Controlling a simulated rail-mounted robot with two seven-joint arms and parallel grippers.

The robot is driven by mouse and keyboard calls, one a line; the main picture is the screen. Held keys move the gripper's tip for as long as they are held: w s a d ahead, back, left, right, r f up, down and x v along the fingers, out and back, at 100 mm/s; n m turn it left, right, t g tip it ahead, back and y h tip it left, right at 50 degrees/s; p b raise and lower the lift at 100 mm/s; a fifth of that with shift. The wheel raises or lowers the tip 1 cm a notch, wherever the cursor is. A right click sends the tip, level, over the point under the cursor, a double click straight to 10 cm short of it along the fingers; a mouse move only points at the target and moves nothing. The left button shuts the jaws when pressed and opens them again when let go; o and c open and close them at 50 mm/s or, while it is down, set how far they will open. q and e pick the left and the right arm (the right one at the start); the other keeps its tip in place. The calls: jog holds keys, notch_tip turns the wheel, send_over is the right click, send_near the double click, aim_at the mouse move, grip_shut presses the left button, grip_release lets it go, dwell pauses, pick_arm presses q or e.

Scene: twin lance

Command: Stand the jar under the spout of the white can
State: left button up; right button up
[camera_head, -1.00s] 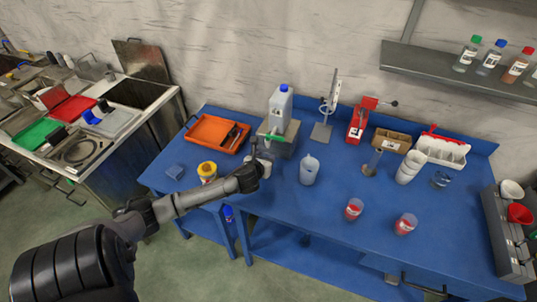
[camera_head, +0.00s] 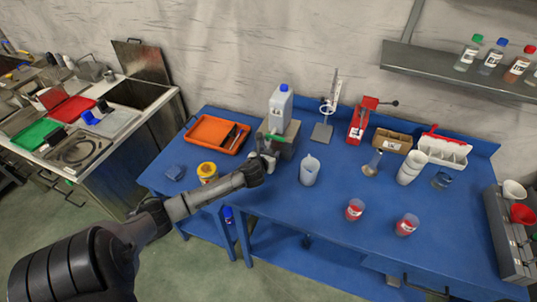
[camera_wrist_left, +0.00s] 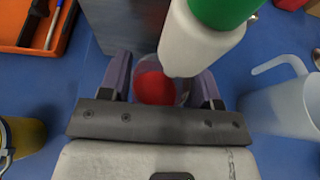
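The white can (camera_head: 281,108) with a blue cap stands on a grey block (camera_head: 284,146) at the back of the blue table. Its spout (camera_wrist_left: 200,38), white with a green top, reaches out over the jar's right part in the left wrist view. The jar (camera_wrist_left: 155,88) is clear with red inside and sits between the fingers of my left gripper (camera_wrist_left: 162,88), which appear closed against its sides. In the head view my left gripper (camera_head: 265,154) is in front of the block and mostly hides the jar. My right gripper is not in view.
A clear jug (camera_head: 309,171) stands just right of the gripper. An orange tray (camera_head: 212,133) and a yellow tub (camera_head: 207,172) are to the left. Two cups with red contents (camera_head: 355,210) (camera_head: 407,225) stand on the right. The table's front middle is clear.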

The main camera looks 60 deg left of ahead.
pick_arm(q)
jog(key=o, duration=0.3)
jog(key=shift+d+r, duration=0.1)
jog(key=shift+r, duration=0.15)
jog(key=p+v, duration=0.3)
jog(key=v, duration=0.8)
jog(key=s+d+f+n, duration=0.1)
jog(key=s+d+n, duration=0.1)
jog(key=d, duration=0.1)
jog(key=s+d+f+n+g+h, duration=0.1)
jog(key=s+d+f+n, duration=0.1)
jog(key=d+n, duration=0.1)
jog(key=s+d+f+n+g, duration=0.1)
jog(key=s+d+n, duration=0.1)
jog(key=d, duration=0.1)
jog(key=shift+f+n+h, duration=0.3)
jog(key=s+d+n+g+h, duration=0.2)
jog(key=s+d+n+h, duration=0.1)
jog(key=s+d+n, duration=0.4)
jog(key=s+d+n+g+h, duration=0.3)
jog(key=s+d+n, duration=0.4)
jog(key=d+n, duration=0.5)
jog(key=shift+s+d+h, duration=0.3)
jog(key=shift+s+d, duration=0.05)
jog(key=shift+d, duration=0.9)
